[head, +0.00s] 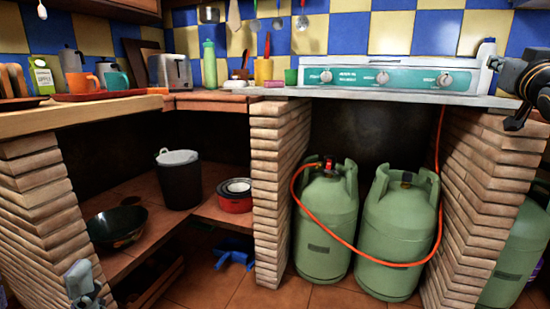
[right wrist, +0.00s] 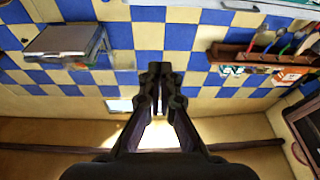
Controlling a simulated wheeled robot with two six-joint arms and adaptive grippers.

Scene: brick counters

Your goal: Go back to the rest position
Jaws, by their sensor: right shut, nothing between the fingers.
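My right gripper (head: 520,118) is at the upper right edge of the head view, dark and held in the air near the right end of the stove. In the right wrist view its two black fingers (right wrist: 160,72) are together, shut with nothing between them.
A teal and white stove (head: 384,78) is on the counter, with green gas bottles (head: 325,222) below between brick pillars (head: 278,190). Mugs (head: 117,80), a toaster (head: 171,72) and a green bottle (head: 209,62) stand to the left. A grey object (head: 80,280) at lower left is unclear.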

